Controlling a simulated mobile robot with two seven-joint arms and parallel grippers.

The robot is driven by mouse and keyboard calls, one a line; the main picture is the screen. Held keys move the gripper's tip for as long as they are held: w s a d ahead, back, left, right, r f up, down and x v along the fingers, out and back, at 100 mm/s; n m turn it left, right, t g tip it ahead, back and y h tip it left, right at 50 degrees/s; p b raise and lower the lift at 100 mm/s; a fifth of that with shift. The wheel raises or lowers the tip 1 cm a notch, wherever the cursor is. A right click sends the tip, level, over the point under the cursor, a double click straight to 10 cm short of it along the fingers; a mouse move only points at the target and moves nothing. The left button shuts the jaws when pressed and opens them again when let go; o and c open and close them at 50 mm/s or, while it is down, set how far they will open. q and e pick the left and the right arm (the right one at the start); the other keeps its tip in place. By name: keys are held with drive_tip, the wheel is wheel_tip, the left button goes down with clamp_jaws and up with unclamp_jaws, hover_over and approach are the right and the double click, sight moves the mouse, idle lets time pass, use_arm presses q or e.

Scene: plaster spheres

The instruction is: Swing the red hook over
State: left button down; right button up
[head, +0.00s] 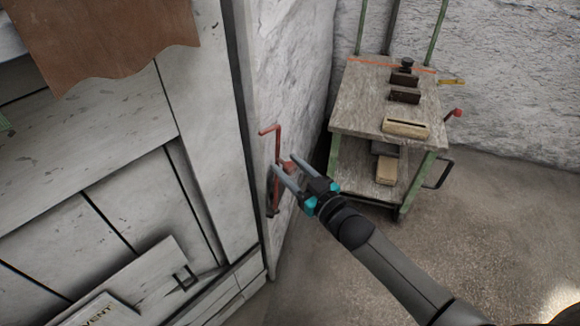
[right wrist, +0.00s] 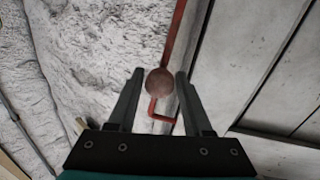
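The red hook (head: 277,148) is a thin bent metal bar on the edge of the white plaster wall, beside the pale wooden door. Its upper end bends to the left in the head view. A round red knob (right wrist: 159,82) sits on the bar, which also shows in the right wrist view (right wrist: 174,38). My right gripper (head: 283,163) is open at the hook. Its fingertips (right wrist: 160,72) stand on either side of the knob, with small gaps showing. The lower part of the hook is partly hidden behind the fingers in the head view. My left gripper is not in view.
A wooden trolley (head: 352,117) with green posts stands right of the hook, bearing dark blocks and a wooden plane-like block (head: 405,128). The pale panelled door (head: 150,215) fills the left. A brown cloth (head: 105,38) hangs at upper left. Concrete floor at right is clear.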

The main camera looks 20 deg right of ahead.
clamp_jaws()
idle(1.1)
